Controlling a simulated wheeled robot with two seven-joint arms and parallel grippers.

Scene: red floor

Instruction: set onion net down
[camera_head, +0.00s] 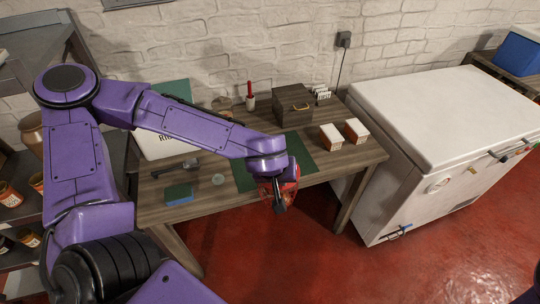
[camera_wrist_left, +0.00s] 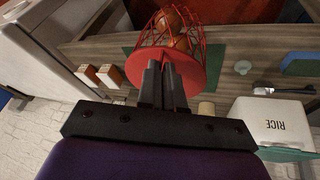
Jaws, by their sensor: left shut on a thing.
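The onion net (camera_wrist_left: 196,72) is a red net with a flat red end and brown onions inside, seen at the top of the left wrist view. In the head view the onion net (camera_head: 290,183) hangs at the table's front edge, partly hidden by my wrist. My left gripper (camera_wrist_left: 164,82) is shut on the red end of the net. In the head view my left gripper (camera_head: 279,204) points down in front of the table. Whether the net touches the table cannot be told. My right gripper is not seen.
The wooden table (camera_head: 210,207) holds a green mat (camera_head: 243,177), a blue-green sponge (camera_head: 179,194), a wooden box (camera_head: 293,106), two small cartons (camera_head: 331,137) and a white rice bin (camera_wrist_left: 268,122). A white chest freezer (camera_head: 430,120) stands at the right. Shelves are at the left.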

